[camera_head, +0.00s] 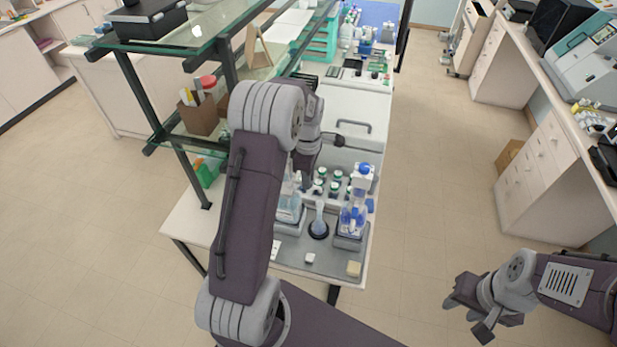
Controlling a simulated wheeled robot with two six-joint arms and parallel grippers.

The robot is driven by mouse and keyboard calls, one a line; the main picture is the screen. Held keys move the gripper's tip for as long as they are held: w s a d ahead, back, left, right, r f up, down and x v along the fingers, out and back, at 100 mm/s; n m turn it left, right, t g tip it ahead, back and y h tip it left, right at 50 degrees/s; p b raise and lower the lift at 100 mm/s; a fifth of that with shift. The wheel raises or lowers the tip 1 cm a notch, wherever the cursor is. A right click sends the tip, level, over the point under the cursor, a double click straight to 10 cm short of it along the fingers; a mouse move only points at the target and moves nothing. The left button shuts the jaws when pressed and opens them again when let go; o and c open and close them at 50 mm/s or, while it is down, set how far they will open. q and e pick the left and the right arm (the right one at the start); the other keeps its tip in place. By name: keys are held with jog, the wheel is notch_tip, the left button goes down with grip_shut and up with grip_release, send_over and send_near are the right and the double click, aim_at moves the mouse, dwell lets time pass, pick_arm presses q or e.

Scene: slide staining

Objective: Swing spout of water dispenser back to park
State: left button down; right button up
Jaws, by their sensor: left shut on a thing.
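The water dispenser (290,213), a clear bottle with pale contents on a grey base, stands at the near left of the bench mat. My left gripper (299,177) is at its top, seen from behind and partly covered by my own wrist. It is shut at the spout there, but the fingertips and most of the spout are hidden. A second dispenser (354,208) with blue liquid and a blue top stands to the right. My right gripper (468,314) is open and empty over the floor, away from the bench.
A small flask (319,222) on a dark round base stands between the two dispensers. Several green-capped bottles (335,184) are behind them. A glass-shelved rack (186,134) rises at the left.

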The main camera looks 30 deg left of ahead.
pick_arm(q)
jog(key=s+a+m, duration=0.5)
jog(key=s+m, duration=0.3)
jog(key=m, duration=0.9)
jog(key=shift+s+a, duration=0.2)
pick_arm(e)
jog(key=shift+s+a+f, duration=0.1)
jog(key=shift+s+a, duration=0.05)
jog(key=shift+s, duration=0.35)
pick_arm(q)
jog(key=shift+m, duration=0.3)
jog(key=c, duration=1.4)
grip_release()
jog(key=shift+o, duration=0.2)
